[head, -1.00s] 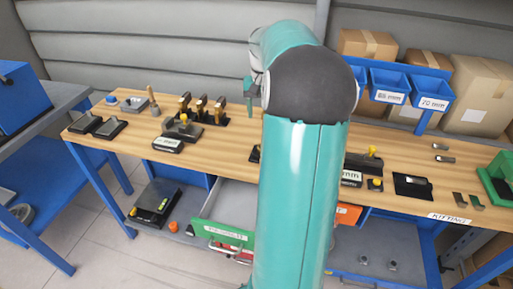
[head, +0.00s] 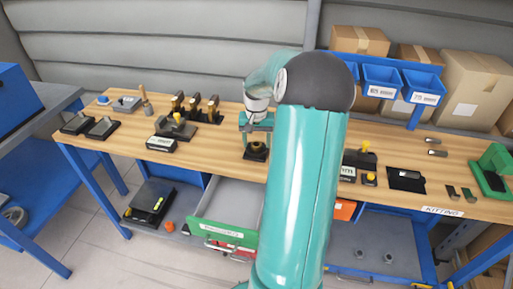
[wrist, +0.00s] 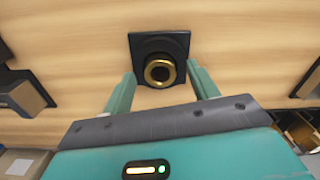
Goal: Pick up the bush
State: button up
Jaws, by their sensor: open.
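The bush is a short brass ring (wrist: 160,71) with a dark bore, on a black square base (wrist: 148,42) on the wooden bench. In the head view the black base (head: 255,157) shows beneath my gripper (head: 256,137); the bush is hard to make out there. In the wrist view my gripper (wrist: 161,78) is open, with one finger to the left of the bush and one to the right. Gaps show between fingers and ring, and it holds nothing. How high the fingertips are above the bench is unclear.
Left on the bench (head: 215,150) stand a black-and-brass rack (head: 194,106), a labelled block (head: 162,144) and dark trays (head: 102,128). A black fixture (head: 358,158) stands right of my arm. Blue bins (head: 381,80) hang behind. An open drawer (head: 232,200) is below.

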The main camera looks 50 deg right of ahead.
jog(key=shift+f, duration=0.2)
jog(key=shift+c, duration=0.5)
jog(key=c, duration=1.1)
jog(key=shift+o, duration=0.2)
jog(key=shift+r, duration=0.2)
